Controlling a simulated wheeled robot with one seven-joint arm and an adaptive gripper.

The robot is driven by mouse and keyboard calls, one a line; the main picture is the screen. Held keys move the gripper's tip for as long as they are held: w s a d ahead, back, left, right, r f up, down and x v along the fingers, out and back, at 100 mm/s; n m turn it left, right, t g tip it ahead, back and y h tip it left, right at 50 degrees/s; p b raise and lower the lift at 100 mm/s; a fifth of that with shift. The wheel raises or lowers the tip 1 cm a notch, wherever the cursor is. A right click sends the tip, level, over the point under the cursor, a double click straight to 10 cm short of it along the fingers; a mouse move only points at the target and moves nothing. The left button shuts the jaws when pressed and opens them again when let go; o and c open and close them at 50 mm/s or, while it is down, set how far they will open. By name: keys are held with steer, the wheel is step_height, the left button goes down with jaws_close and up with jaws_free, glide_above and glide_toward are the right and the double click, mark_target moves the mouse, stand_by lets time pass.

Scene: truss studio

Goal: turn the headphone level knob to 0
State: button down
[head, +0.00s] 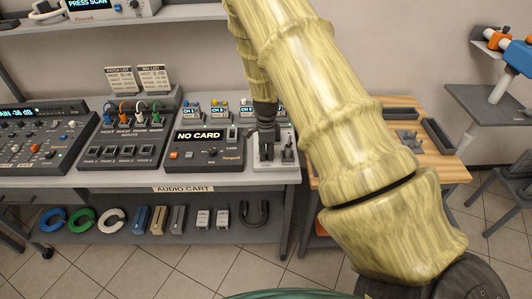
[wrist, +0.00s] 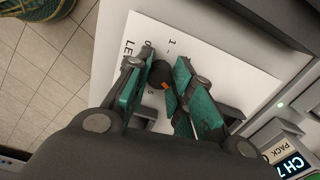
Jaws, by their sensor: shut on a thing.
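The headphone level knob (wrist: 157,72) is a small dark round knob on a white panel, between my gripper's fingers in the wrist view. An orange mark shows on its lower right side in that view. Printed figures stand around it, with a 0 and a 1 above it. My gripper (wrist: 160,80) has green-padded fingers, shut on the knob from both sides. In the head view my gripper (head: 265,125) reaches down to the white panel (head: 284,155) at the cart's right end, and the knob is hidden there. The fingers cover part of the scale.
A dark card unit reading NO CARD (head: 204,146) stands left of the panel, with a patch box (head: 128,140) and a mixer (head: 40,138) further left. Small channel packs (head: 192,110) stand behind. A wooden table (head: 448,168) is on the right.

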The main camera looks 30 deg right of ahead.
steer(key=n, duration=0.4)
steer(key=shift+w+n+b, duration=0.1)
steer(key=shift+n+b, duration=0.2)
steer(key=n, duration=0.3)
steer(key=shift+n, duration=0.3)
steer(key=n+b, duration=0.1)
steer(key=n, duration=0.8)
steer(key=shift+r, duration=0.1)
steer(key=n, duration=0.3)
steer(key=shift+n, duration=0.3)
steer(key=n, duration=0.4)
steer(key=shift+n, duration=0.3)
steer(key=n, duration=0.3)
steer(key=shift+d+n, duration=0.1)
steer(key=shift+n, duration=2.1)
